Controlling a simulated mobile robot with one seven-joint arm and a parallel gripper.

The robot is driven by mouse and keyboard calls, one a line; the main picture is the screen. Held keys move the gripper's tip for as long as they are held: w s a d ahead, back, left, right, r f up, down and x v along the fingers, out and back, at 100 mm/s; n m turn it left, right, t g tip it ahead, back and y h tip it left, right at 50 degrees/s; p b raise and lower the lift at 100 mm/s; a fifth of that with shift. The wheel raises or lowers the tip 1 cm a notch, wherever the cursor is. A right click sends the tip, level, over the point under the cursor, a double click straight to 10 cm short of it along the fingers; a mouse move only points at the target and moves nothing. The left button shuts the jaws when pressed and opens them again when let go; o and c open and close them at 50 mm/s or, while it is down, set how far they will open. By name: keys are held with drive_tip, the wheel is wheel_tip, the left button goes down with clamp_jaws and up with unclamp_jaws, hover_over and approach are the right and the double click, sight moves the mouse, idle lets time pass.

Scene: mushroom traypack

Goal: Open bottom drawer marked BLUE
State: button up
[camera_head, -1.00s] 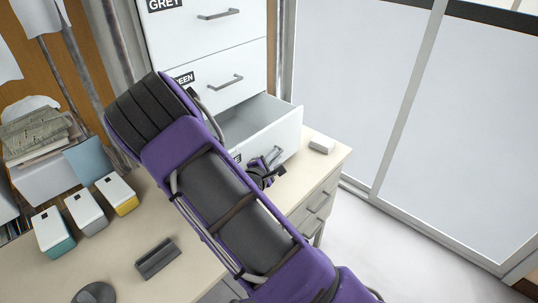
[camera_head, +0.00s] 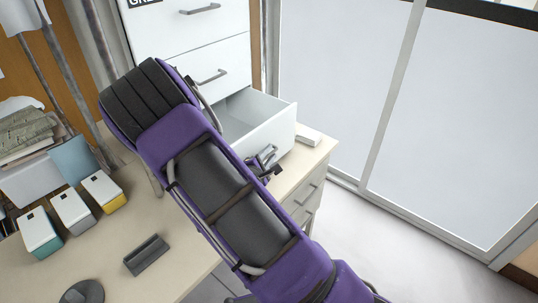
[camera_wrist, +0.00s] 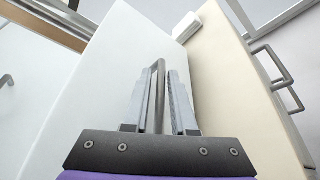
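The drawer (camera_head: 262,134) below the others in the white cabinet stands pulled out, with its empty-looking inside showing in the head view. No BLUE label can be read on it; my arm covers part of its front. Its metal handle (camera_wrist: 160,66) lies between the two fingers of my gripper (camera_wrist: 158,95) in the wrist view. The fingers are close together and appear shut on the handle. In the head view my gripper (camera_head: 268,163) is at the drawer front, partly hidden by my arm. The white drawer front also fills the wrist view's left and middle (camera_wrist: 105,70).
Upper drawers (camera_head: 222,72) are shut. A small white box (camera_head: 308,135) lies on the desk right of the open drawer. Several lidded boxes (camera_head: 72,208) and a grey holder (camera_head: 147,255) stand on the desk at left. Clear floor (camera_head: 370,230) lies right of the desk.

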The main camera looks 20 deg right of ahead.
drive_tip(key=p+v, duration=0.1)
drive_tip(key=v, duration=1.6)
drive_tip(key=shift+s, duration=0.2)
drive_tip(key=shift+a, duration=0.1)
